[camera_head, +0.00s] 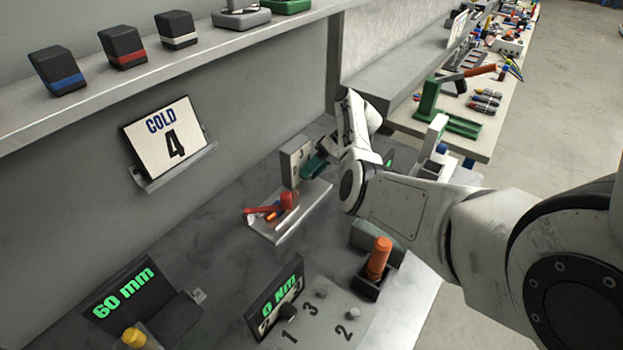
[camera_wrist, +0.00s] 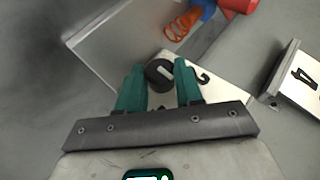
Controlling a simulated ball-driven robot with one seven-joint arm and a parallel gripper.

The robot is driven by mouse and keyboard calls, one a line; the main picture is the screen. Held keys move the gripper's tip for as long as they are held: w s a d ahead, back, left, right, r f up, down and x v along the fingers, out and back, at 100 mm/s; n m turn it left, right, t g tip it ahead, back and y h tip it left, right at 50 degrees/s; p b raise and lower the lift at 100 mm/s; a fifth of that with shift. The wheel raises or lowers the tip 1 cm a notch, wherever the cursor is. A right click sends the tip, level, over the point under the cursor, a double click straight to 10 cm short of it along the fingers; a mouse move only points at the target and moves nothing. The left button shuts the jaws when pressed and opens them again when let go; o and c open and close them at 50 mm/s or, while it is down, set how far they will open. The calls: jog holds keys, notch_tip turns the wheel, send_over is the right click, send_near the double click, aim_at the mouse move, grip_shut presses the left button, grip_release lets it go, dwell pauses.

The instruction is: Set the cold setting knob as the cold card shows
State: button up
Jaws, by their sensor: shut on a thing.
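The cold card (camera_head: 163,142) leans on a small ledge on the back wall and reads "COLD 4"; a card with a 4 (camera_wrist: 304,78) also shows at the right of the wrist view. The cold setting knob (camera_wrist: 157,83) is dark and round with a pale pointer mark, on a white panel (camera_wrist: 225,85). A partly hidden dark figure shows beside it; I cannot read it surely. My gripper (camera_wrist: 159,78) has its teal fingers on either side of the knob, shut on it. In the head view my gripper (camera_head: 315,166) is at the upright grey box (camera_head: 294,160), whose knob is hidden.
A pale tray (camera_head: 290,222) with red and orange items lies just below the box. An orange-handled tool (camera_head: 379,257) stands in a dark holder in front. A "0 Nm" display (camera_head: 274,298) and a "60 mm" display (camera_head: 122,298) stand nearer. A shelf runs above the card.

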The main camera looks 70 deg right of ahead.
jog(key=shift+d+f+m+t+y+b, duration=0.15)
jog(key=shift+t+y+b, duration=0.1)
jog(key=shift+y+b, duration=0.4)
jog(key=shift+f+m+t+y+b, duration=0.2)
jog(key=shift+y+b, duration=0.25)
jog(key=shift+b, duration=0.35)
jog(key=shift+r, duration=0.15)
jog(key=o, duration=1)
jog(key=shift+o, duration=0.2)
jog(key=b+v, duration=0.1)
jog(key=v, duration=0.1)
jog(key=b+v, duration=0.1)
jog(key=v, duration=0.2)
jog(key=b+v, duration=0.1)
jog(key=v, duration=0.2)
jog(key=shift+s+d+f+b, duration=0.15)
jog(key=shift+d+f+b, duration=0.05)
jog(key=shift+d+b, duration=0.15)
jog(key=shift+r+b+v, duration=0.2)
jog(key=shift+b+v, duration=0.9)
jog(key=shift+v, duration=0.1)
